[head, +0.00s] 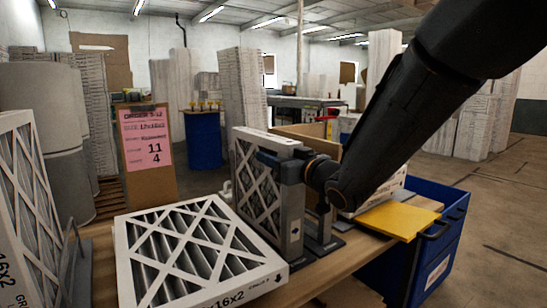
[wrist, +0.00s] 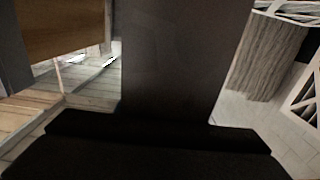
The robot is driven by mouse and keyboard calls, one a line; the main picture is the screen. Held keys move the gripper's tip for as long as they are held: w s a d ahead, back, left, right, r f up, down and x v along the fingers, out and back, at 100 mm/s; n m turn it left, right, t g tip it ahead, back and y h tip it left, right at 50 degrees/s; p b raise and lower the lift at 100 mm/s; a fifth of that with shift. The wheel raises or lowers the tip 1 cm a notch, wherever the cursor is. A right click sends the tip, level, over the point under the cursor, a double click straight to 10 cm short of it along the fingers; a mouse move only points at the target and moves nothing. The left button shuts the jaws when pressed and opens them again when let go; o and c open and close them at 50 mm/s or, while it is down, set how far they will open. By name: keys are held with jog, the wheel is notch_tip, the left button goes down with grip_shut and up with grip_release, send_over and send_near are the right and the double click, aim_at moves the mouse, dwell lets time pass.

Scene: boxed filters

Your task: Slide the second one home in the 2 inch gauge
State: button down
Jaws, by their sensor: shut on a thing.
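A white-framed pleated filter (head: 258,190) stands upright on the bench, its lattice face toward the left. My gripper (head: 285,163) is shut on this filter near its upper part, reaching in from the right. The grey metal gauge (head: 322,232) stands at the filter's right end. The gripper and the filter hide much of the gauge, so I cannot tell how far in the filter sits. Another filter (head: 195,250), marked 16x2, lies flat on the bench in front. In the wrist view a dark block fills the middle and hides the fingertips and the held filter.
More filters (head: 24,200) stand upright at the left edge in a metal rack. A pink order sign (head: 145,138) stands behind the bench. An open cardboard box (head: 300,130) is behind the gauge.

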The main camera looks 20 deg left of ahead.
jog(key=shift+f, duration=0.35)
dwell(0.4)
jog(key=shift+r, duration=0.15)
jog(key=shift+r+p, duration=0.45)
jog(key=shift+r, duration=0.2)
dwell(0.7)
jog(key=c, duration=1.1)
grip_release()
jog(key=v, duration=0.8)
